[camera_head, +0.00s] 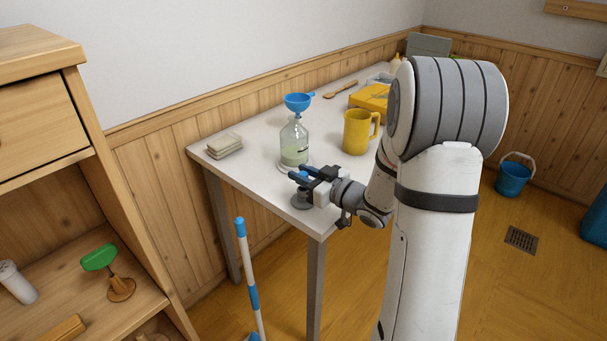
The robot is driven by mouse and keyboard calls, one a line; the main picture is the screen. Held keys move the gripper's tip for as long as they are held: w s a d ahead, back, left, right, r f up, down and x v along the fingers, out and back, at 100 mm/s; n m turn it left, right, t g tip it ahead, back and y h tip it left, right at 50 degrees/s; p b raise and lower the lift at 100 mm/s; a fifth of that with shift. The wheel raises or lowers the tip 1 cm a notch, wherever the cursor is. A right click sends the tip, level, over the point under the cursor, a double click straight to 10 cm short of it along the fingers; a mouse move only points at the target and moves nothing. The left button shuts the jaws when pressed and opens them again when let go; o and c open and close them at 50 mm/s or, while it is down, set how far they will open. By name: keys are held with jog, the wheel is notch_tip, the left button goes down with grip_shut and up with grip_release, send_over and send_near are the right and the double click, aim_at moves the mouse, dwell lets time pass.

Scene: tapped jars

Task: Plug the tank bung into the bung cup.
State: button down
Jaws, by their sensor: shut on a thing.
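My gripper (298,175) is low over the near corner of the white table, its dark fingers pointing left. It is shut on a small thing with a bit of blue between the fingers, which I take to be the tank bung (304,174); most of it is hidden. A small grey round piece (301,201), likely the bung cup, shows right below the fingers at the table's front edge. I cannot tell whether the held thing touches it.
A clear glass jar (294,145) with pale liquid and a blue funnel (298,102) stands just behind my gripper. A yellow mug (357,132) stands to the right. Stacked pale pieces (224,145) lie at the table's left end. The table between them is clear.

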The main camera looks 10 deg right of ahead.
jog(key=shift+f+b, duration=1)
jog(key=shift+f, duration=0.3)
jog(key=c, duration=1.1)
grip_release()
jog(key=shift+o, duration=0.7)
jog(key=shift+o, duration=0.8)
jog(key=shift+s, duration=0.15)
jog(key=shift+v, duration=2.15)
jog(key=shift+d, duration=0.1)
jog(key=v, duration=0.7)
jog(key=shift+s+d+p, duration=0.2)
jog(key=shift+s+p, duration=0.1)
jog(key=shift+p, duration=0.1)
